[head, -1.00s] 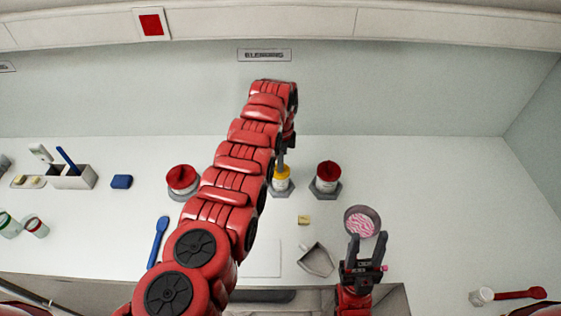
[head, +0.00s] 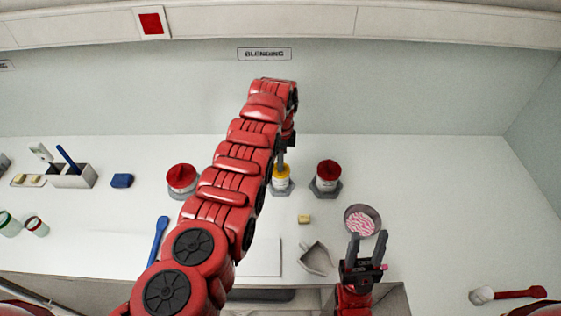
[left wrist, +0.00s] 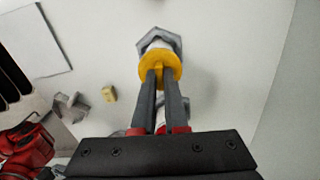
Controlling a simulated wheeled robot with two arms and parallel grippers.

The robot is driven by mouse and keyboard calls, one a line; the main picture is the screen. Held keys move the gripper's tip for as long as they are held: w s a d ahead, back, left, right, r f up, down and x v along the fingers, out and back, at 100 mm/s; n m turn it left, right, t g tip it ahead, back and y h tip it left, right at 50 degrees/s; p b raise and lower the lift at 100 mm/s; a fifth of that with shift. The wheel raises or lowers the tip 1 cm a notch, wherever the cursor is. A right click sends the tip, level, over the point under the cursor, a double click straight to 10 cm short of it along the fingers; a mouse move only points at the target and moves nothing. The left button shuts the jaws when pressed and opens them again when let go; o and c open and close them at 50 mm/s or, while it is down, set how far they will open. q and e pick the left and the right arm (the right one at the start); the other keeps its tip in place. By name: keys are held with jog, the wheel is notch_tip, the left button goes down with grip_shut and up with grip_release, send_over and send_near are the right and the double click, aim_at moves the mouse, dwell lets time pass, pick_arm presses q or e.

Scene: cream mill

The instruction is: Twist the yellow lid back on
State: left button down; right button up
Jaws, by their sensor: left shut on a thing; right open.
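The yellow lid (left wrist: 160,64) sits at the tips of my left gripper (left wrist: 162,76) in the left wrist view, with the fingers shut on it. In the head view the yellow lid (head: 281,170) is on top of a small white jar (head: 281,184), which stands in a grey hexagonal holder (head: 290,188). My left arm reaches over from the left and comes down on the lid from above. I cannot tell how far the lid is seated. My right gripper (head: 367,246) is open and empty near the front of the counter.
A pink-filled dish (head: 362,220), a grey scoop (head: 315,258) and a small yellow block (head: 304,219) lie in front. A blue spatula (head: 158,241) lies left. The counter's right side is mostly clear.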

pick_arm(q)
jog(key=shift+f+b, duration=0.65)
jog(key=shift+b, duration=0.05)
dwell(1.5)
dwell(0.5)
jog(key=shift+a+f+m+b, duration=0.1)
jog(key=shift+m+b, duration=0.2)
jog(key=shift+m, duration=0.3)
jog(key=shift+m+b, duration=0.7)
jog(key=shift+m, duration=0.5)
jog(key=shift+m+b, duration=0.35)
jog(key=shift+m, duration=0.45)
